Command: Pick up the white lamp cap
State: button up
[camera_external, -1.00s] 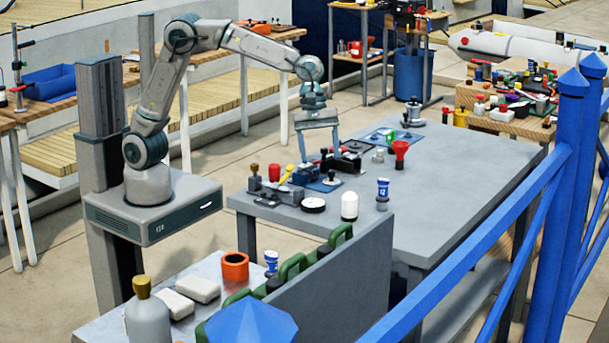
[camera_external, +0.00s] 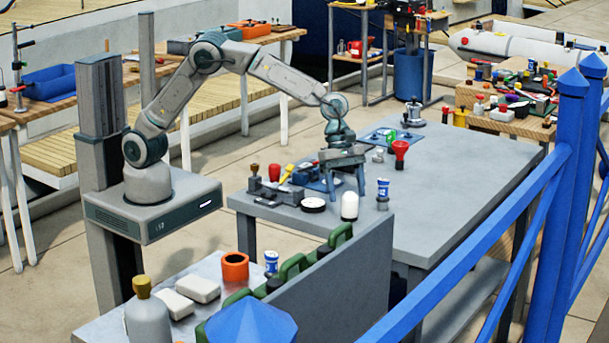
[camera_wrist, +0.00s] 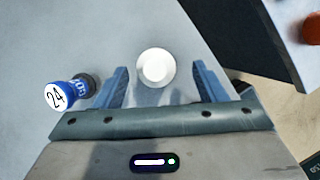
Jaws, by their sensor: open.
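The white lamp cap (camera_external: 349,206) stands upright on the grey table (camera_external: 450,210), near its front edge. In the wrist view the white lamp cap (camera_wrist: 156,67) shows from above as a round white shape. It lies ahead of the gap between my fingers, roughly centred. My gripper (camera_external: 346,196) is open and empty, pointing down just above and behind the cap. In the wrist view the two blue fingers of my gripper (camera_wrist: 158,82) are wide apart. I cannot tell the exact height between fingertips and cap.
A blue and white can (camera_external: 383,188) stands right of the cap; it also shows in the wrist view (camera_wrist: 62,95), left of the left finger. A black-and-white disc (camera_external: 313,205) lies left of the cap. A grey panel (camera_external: 335,285) rises in front.

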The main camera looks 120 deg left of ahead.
aim_at(352, 217)
jog(key=x, duration=0.5)
jog(key=shift+w+a, duration=0.1)
jog(key=shift+a, duration=0.05)
jog(key=c, duration=1.1)
jog(key=shift+r, duration=0.15)
